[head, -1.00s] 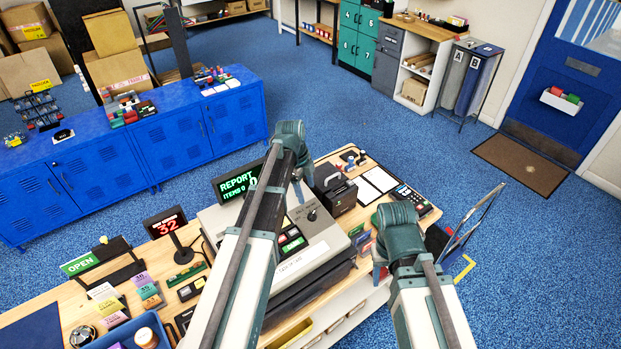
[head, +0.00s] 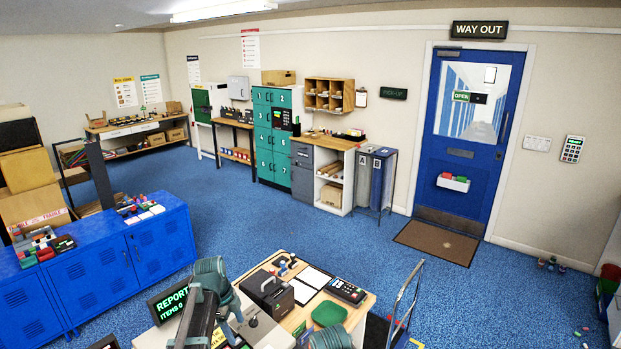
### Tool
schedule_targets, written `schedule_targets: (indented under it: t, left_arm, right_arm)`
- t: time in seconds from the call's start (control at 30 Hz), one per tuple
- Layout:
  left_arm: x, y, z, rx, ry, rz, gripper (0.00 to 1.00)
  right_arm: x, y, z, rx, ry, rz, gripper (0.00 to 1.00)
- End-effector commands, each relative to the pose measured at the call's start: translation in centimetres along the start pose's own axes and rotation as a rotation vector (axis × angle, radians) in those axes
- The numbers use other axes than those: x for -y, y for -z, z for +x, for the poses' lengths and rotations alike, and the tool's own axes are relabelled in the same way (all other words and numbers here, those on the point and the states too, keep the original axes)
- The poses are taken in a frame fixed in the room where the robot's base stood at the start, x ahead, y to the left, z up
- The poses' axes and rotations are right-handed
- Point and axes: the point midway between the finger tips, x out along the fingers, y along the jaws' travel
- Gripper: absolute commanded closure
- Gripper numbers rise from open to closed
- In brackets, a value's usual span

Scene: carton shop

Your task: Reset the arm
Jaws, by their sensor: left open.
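My left arm comes up from the bottom edge in the head view and bends at a green joint over the counter (head: 355,318). My left gripper (head: 236,318) hangs below that joint, partly hidden by the arm, over the grey till (head: 262,333). It is open, and I see nothing held in it. Of my right arm only a green joint shows at the bottom edge; its gripper is out of view.
On the counter are a black printer (head: 268,292), white sheets (head: 314,277), a card terminal (head: 345,291) and a lit report display (head: 170,302). Blue lockers (head: 160,250) stand left. A folding trolley (head: 405,305) is right of the counter. Open blue floor leads to the blue door (head: 465,190).

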Motion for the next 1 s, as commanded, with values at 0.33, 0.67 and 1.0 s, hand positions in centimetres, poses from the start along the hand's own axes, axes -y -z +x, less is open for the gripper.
schedule_targets:
  t: [0.33,0.67,1.0]
  left_arm:
    - [-3.4,1.5,0.9,0.006,-0.005,-0.050,0.25]
    - [-5.4,4.1,4.6,0.029,-0.033,-0.208,0.25]
    - [-11.3,9.2,12.1,0.100,-0.065,-0.554,0.25]
  right_arm:
    - [0.8,-2.3,1.2,-0.004,-0.002,-0.001,0.50]
    - [1.0,-1.7,4.5,-0.002,-0.002,-0.007,0.50]
    - [1.5,-1.1,11.7,-0.001,-0.003,-0.020,0.50]
